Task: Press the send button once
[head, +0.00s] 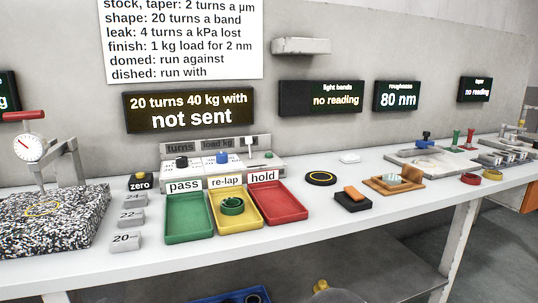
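No button that I can read as "send" shows. A grey control panel (262,171) stands on the bench below a dark display (189,107) that reads "20 turns 40 kg with not sent". The panel has a black knob (182,162) under "turns", a blue knob (222,157) under "load kg", a white upright lever (250,146) and a small green part (268,155) at its right end, too small to make out. My gripper is not in view.
Green (187,238), yellow (217,225) and red (283,217) trays stand in front of the panel; a green ring (232,206) lies in the yellow one. A speckled granite block (75,225) with a dial gauge (28,148) is at left.

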